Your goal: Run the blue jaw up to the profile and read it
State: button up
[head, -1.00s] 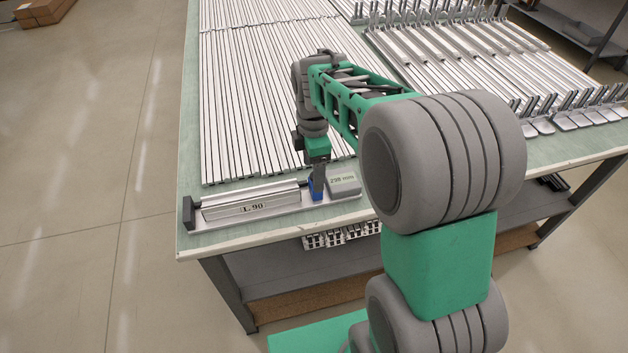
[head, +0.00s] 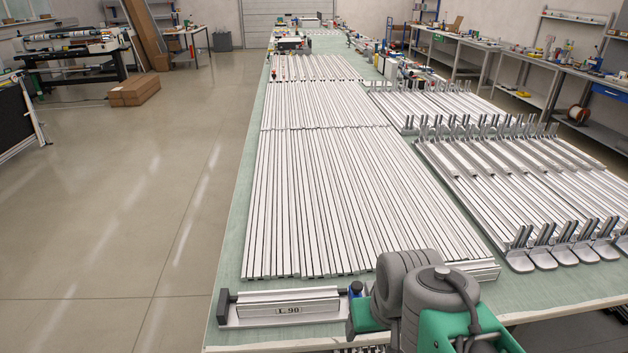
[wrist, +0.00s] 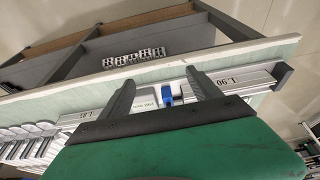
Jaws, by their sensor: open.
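The length gauge (head: 262,322) lies along the near left table edge, with a dark end stop (head: 224,306) at its left. A silver profile labelled L 90 (head: 310,300) lies in it. The blue jaw (head: 355,288) is at the profile's right end; I cannot tell if they touch. In the wrist view my gripper (wrist: 160,76) is open, and the blue jaw (wrist: 167,93) shows between its fingers, not gripped. The grey display box (wrist: 141,101) is beside the jaw, its digits too small to read.
Rows of silver profiles (head: 310,200) cover the table just behind the gauge. Profiles with upright feet (head: 540,190) lie at the right. A strip of bare green table (head: 545,290) is free at the near right. Open floor (head: 150,220) lies left.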

aim_at(355, 289)
jog(key=k, duration=1.25)
jog(key=u, duration=0.9)
jog(key=i, duration=1.3)
jog(key=z, duration=0.35)
